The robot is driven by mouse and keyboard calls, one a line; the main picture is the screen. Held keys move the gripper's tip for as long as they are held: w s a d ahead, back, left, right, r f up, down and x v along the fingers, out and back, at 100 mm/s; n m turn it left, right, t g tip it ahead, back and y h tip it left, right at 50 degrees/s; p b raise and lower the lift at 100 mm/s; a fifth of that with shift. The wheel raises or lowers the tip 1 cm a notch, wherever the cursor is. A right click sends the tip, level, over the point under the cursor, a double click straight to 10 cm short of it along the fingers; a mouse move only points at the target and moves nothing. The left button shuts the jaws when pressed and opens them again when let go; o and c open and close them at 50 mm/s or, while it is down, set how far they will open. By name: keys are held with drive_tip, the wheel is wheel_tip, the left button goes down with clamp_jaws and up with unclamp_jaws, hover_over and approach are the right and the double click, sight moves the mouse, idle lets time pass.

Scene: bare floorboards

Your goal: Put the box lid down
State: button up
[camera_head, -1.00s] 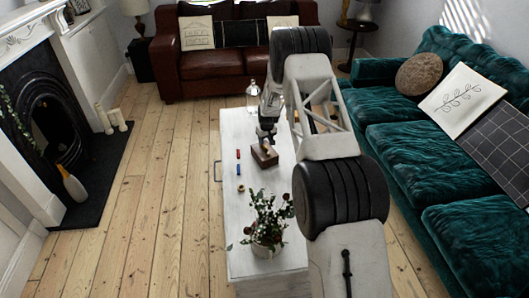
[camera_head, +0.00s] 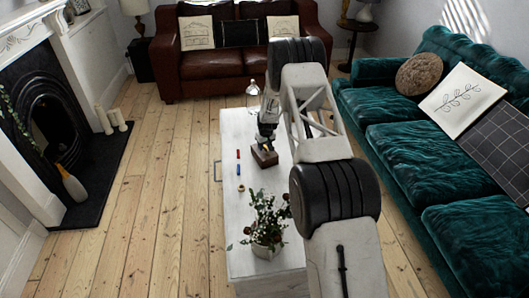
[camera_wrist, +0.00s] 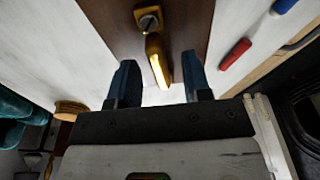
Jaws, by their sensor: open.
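The small dark brown wooden box (camera_head: 265,158) stands on the white table. In the wrist view its wooden surface (camera_wrist: 120,20) fills the top middle, with a brass handle (camera_wrist: 156,58) on it. My gripper (camera_head: 266,144) is just above the box in the head view. In the wrist view my gripper (camera_wrist: 160,82) is open, with its two blue-black fingers on either side of the handle's end. I see no clear contact with the handle. The angle of the lid cannot be told.
The white table (camera_head: 240,210) also bears a red marker (camera_head: 238,154), a blue marker (camera_head: 238,170) and a potted plant (camera_head: 266,225) nearer the camera. A glass object (camera_head: 252,88) is behind the gripper. A green sofa (camera_head: 430,150) lies to the right.

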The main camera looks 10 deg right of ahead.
drive_tip(key=shift+w+f, duration=0.1)
drive_tip(key=shift+f, duration=0.35)
idle(0.3)
clamp_jaws()
